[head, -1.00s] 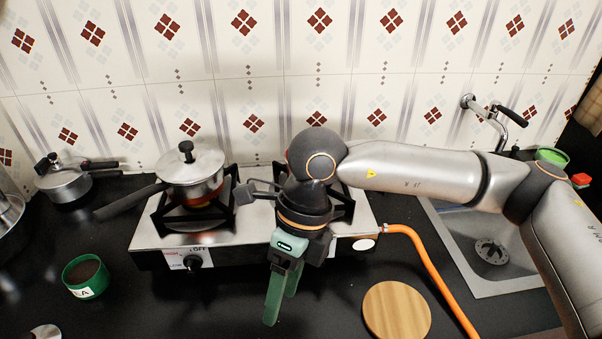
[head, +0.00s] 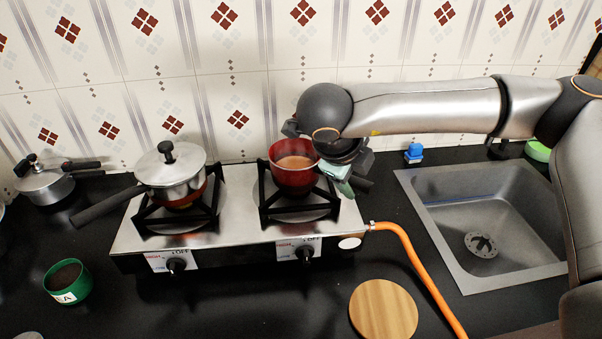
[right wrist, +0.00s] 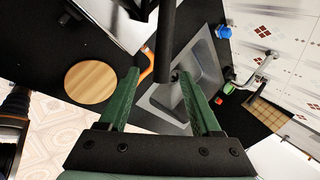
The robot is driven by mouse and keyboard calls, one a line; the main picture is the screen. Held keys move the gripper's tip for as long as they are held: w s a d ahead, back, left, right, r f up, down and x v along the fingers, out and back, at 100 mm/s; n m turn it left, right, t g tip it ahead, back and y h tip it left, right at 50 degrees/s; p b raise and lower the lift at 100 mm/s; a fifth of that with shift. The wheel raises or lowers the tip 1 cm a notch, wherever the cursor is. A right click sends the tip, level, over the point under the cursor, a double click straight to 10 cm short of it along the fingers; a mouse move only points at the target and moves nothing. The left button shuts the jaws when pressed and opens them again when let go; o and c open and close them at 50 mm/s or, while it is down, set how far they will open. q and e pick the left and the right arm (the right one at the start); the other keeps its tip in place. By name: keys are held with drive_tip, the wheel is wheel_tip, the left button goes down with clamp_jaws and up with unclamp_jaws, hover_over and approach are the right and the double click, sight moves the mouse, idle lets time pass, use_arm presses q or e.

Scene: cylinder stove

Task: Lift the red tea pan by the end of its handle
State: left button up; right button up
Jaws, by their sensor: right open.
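The red tea pan (head: 292,178), with brownish liquid in it, sits on the right burner of the stove. Its black handle (head: 361,184) points right, partly hidden behind my right gripper (head: 340,180). In the right wrist view, the handle (right wrist: 166,38) comes down from the top edge, and its end lies between the two green fingers of my right gripper (right wrist: 160,75). The fingers are open, with a gap on each side of the handle. I cannot tell whether the handle is at fingertip depth. My left gripper is not in view.
A lidded steel pan (head: 171,172) stands on the left burner of the stove (head: 236,232). An orange hose (head: 417,262) runs from the stove's right side. A wooden disc (head: 383,309) lies in front, and a sink (head: 500,215) is at the right. The front counter is mostly clear.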

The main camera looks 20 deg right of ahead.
sight(361, 182)
drive_tip(key=shift+w+d+f, duration=0.2)
drive_tip(key=shift+d+f, duration=0.15)
drive_tip(key=shift+f, duration=0.1)
drive_tip(key=p+x, duration=0.1)
drive_tip(key=x, duration=0.2)
drive_tip(key=shift+w+d+f, duration=0.2)
drive_tip(key=shift+d+f, duration=0.05)
drive_tip(key=shift+w+d+f, duration=0.1)
drive_tip(key=shift+f, duration=0.2)
drive_tip(key=shift+c, duration=0.2)
clamp_jaws()
drive_tip(key=shift+w+r, duration=0.1)
drive_tip(key=shift+r, duration=0.05)
idle(0.4)
